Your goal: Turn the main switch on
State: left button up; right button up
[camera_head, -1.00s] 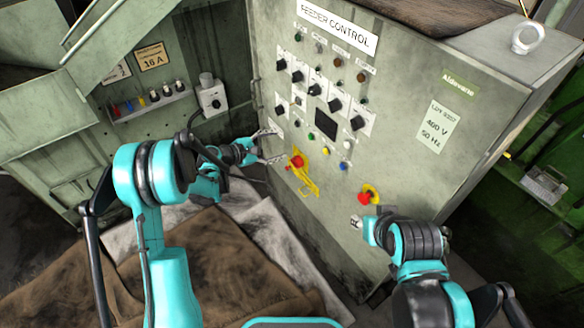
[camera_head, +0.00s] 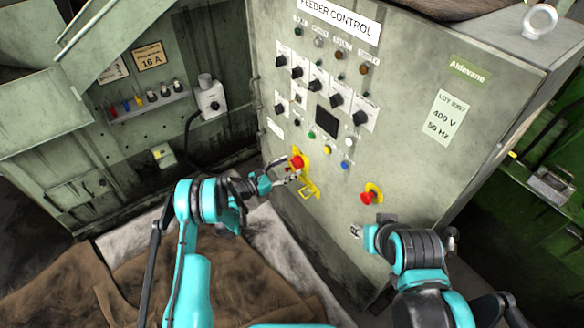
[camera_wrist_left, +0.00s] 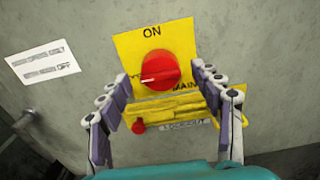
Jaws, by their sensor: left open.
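The main switch is a red rotary knob (camera_wrist_left: 160,71) on a yellow plate (camera_wrist_left: 184,38) marked ON at the top and MAIN at the lower right. The white mark on the knob points left. In the head view the red knob (camera_head: 297,161) sits low on the grey cabinet front. My left gripper (camera_head: 288,176) is at the plate, and in the wrist view its open fingers (camera_wrist_left: 165,88) stand on the left and right of the knob, apart from it. My right gripper (camera_head: 366,234) is in front of the cabinet's lower right; its fingers are hard to make out.
A red emergency button (camera_head: 369,196) sits right of the switch. Black selector knobs (camera_head: 337,99), a dark display (camera_head: 326,122) and small coloured buttons (camera_head: 327,150) are above. Brown cloth (camera_head: 190,270) covers the floor area.

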pick_arm(q)
jog(key=shift+x, duration=0.95)
jog(key=c, duration=1.1)
